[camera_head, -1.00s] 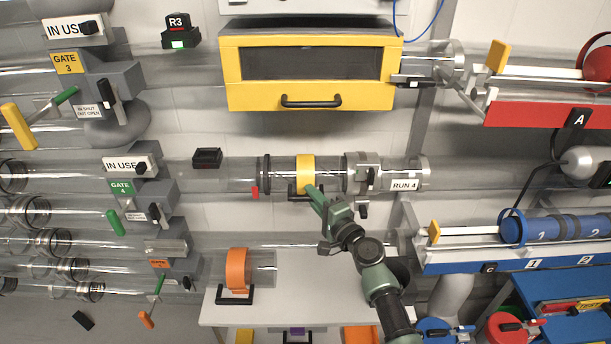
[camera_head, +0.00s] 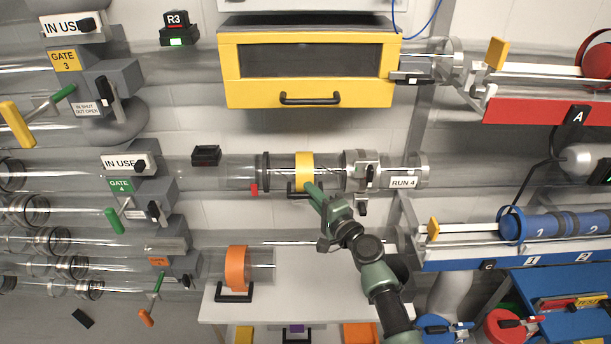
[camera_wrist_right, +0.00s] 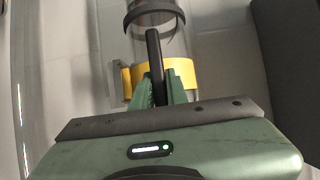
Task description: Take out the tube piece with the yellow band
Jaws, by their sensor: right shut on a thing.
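The tube piece with the yellow band (camera_head: 304,168) is in line in the RUN 4 tube, between a dark ring on its left and the dark-ringed coupling (camera_head: 362,170) on its right. A black handle (camera_head: 292,190) is below the band. My right gripper (camera_head: 314,190) reaches it from below. In the right wrist view, my green fingers (camera_wrist_right: 160,88) are shut on the black handle bar (camera_wrist_right: 155,62), with the yellow band (camera_wrist_right: 181,72) just behind. The handle's far end is partly hidden. My left gripper is not in view.
A yellow box (camera_head: 310,99) with a handle is above the tube. A small red tab (camera_head: 254,189) hangs left of the band. Below is a white table (camera_head: 300,308) with an orange-banded piece (camera_head: 236,267). A blue rack (camera_head: 470,262) is at the right.

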